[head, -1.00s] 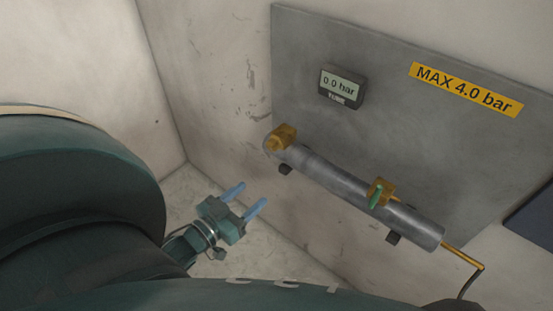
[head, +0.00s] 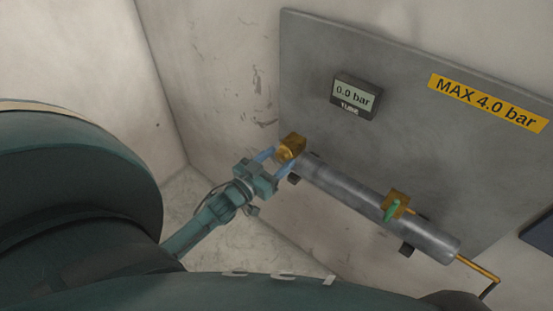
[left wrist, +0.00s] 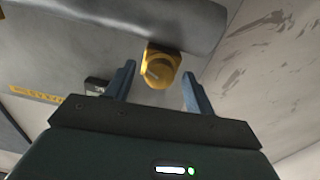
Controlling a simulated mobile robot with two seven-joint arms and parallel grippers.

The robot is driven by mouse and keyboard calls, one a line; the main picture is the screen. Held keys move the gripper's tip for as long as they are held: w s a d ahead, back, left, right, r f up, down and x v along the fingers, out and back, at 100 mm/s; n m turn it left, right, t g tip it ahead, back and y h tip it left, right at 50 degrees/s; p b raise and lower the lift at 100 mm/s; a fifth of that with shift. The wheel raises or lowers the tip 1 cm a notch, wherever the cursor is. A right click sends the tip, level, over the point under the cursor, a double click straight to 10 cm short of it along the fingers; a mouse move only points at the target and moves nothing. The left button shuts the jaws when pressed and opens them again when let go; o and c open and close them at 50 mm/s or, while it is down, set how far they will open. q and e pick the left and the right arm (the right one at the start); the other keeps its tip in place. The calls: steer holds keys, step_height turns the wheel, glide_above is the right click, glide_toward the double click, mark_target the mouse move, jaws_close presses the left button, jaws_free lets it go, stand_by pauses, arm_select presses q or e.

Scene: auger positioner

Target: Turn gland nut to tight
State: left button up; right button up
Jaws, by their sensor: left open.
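The brass gland nut (head: 291,146) sits at the left end of a grey horizontal pipe (head: 365,205) on the wall panel. My left gripper (head: 276,162) is at the nut in the head view, its blue fingers open. In the left wrist view the nut (left wrist: 161,68) shows between and a little beyond the two open fingertips (left wrist: 158,82), with a gap on each side. No contact shows there. The head view does not make clear how deep the nut lies between the fingers. My right gripper is not in view.
A gauge (head: 354,96) on the grey panel (head: 310,60) reads 0.0 bar. A yellow label (head: 488,101) says MAX 4.0 bar. A brass valve with a green handle (head: 392,209) and a bent brass rod (head: 478,268) are farther right along the pipe. Free floor (head: 235,250) lies below.

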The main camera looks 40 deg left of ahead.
arm_select(q)
steer(key=c, duration=1)
steer(key=shift+o, duration=0.2)
steer(key=m, duration=0.3)
steer(key=shift+r+m+p, duration=0.1)
steer(key=shift+m+p, duration=0.25)
steer(key=shift+m, duration=0.05)
steer(key=m, duration=0.3)
steer(key=shift+w+m, duration=0.1)
steer(key=shift+m, duration=0.2)
steer(key=m, duration=0.3)
steer(key=shift+m+y, duration=0.3)
steer(key=shift+m, duration=1.4)
steer(key=shift+r, duration=0.1)
